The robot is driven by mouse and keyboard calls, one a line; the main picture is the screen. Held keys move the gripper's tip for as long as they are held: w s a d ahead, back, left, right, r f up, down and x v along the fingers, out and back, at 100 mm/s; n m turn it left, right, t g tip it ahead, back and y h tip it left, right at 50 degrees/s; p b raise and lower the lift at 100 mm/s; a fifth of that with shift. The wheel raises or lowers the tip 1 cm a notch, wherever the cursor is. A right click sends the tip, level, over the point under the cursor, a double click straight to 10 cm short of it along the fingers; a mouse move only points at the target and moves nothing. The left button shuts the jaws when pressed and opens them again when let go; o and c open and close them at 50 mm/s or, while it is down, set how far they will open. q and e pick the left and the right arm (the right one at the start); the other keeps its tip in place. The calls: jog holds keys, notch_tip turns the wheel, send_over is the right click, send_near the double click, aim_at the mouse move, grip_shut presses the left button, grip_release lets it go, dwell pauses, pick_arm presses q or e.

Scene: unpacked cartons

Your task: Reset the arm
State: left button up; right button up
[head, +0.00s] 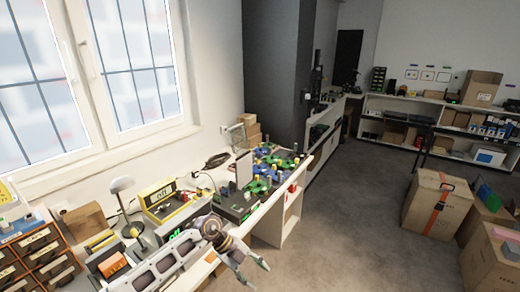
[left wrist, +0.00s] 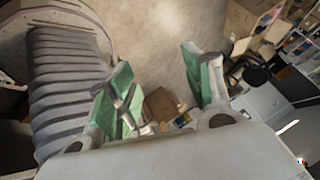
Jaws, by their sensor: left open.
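My left arm comes in from the lower left in the head view. My left gripper (head: 251,268) is at its end, in front of the workbench's front edge and over the floor. In the left wrist view the left gripper (left wrist: 160,85) shows two green-padded fingers spread apart. Nothing is held between them; the floor and some cartons show beyond. My right gripper is in neither view.
Cartons (head: 436,205) stand on the floor at right. Shelves (head: 400,103) line the back. The grey floor (head: 345,215) between is clear.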

pick_arm(q)
jog(key=w+a+f+n+t+h, duration=0.2)
jog(key=w+f+n+t+h, duration=0.45)
jog(key=f+n+t, duration=0.45)
jog(key=s+a+f+n+t+y, duration=0.1)
jog(key=s+a+f+n+y, duration=0.2)
jog(key=f, duration=0.4)
jog(key=s+a+f+n+y, duration=0.2)
jog(key=a+f+y, duration=0.1)
jog(key=a+f, duration=0.4)
jog(key=s+a+f+n+t+y, duration=0.1)
jog(key=s+a+f+n+y, duration=0.15)
jog(key=f, duration=0.55)
jog(key=s+a+f+n+g+y, duration=0.2)
jog(key=s+a+f, duration=0.2)
jog(key=s+f, duration=0.35)
jog(key=s+a+f+n+g+y, duration=0.2)
jog(key=s+a+f, duration=0.3)
jog(key=s, duration=0.4)
jog(key=s+f+n+g+y, duration=0.1)
jog(key=s+f+g, duration=0.2)
jog(key=s, duration=1)
jog(key=s+a+f+n+g+y, duration=0.1)
jog(key=s+f, duration=0.5)
jog(key=s, duration=0.8)
jog(key=shift+g, duration=0.9)
jog(key=shift+a+f+n, duration=0.1)
jog(key=shift+n, duration=0.15)
